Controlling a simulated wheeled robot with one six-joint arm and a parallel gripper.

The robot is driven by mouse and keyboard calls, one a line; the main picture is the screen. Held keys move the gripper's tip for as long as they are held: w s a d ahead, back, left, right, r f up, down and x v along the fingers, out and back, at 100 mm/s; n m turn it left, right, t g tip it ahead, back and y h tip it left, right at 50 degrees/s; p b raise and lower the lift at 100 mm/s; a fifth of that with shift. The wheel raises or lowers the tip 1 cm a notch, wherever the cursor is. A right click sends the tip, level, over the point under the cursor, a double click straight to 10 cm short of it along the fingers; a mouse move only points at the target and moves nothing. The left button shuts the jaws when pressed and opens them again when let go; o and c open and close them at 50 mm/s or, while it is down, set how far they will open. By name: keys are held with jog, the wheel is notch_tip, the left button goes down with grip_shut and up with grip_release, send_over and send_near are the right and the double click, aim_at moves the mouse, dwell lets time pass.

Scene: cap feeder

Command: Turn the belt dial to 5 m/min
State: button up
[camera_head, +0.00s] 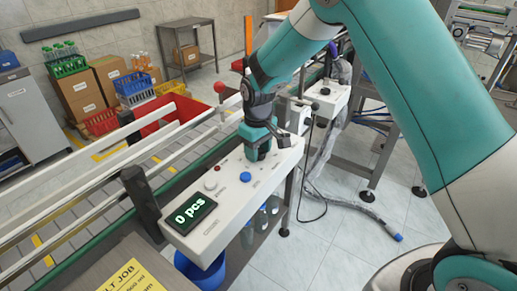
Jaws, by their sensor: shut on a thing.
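A long pale control panel (225,198) runs beside the conveyor, in the middle of the head view. It carries a black display (189,215) reading "0 pcs", a blue button (245,177) and a pale round knob or button (211,184). My gripper (258,153) points down at the far part of the panel, beyond the blue button. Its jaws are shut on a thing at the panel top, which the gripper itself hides. The belt dial and its setting cannot be made out; the dial may be under my gripper.
Conveyor guide rails (110,172) run along the panel's left side. A red crate (168,118) stands behind them. A yellow job sheet (132,280) lies at the front. A blue bucket (200,271) is below the panel. A cable and hose (350,205) lie on the floor at right.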

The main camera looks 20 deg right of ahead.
jog(key=n, duration=0.4)
jog(key=shift+w+r+n, duration=0.15)
jog(key=shift+w+n, duration=0.05)
jog(key=shift+n, duration=0.1)
jog(key=n, duration=0.3)
jog(key=shift+n, duration=0.3)
jog(key=n, duration=0.4)
jog(key=shift+n, duration=2.2)
jog(key=o, duration=0.7)
jog(key=shift+w, duration=0.1)
jog(key=shift+o, duration=1.1)
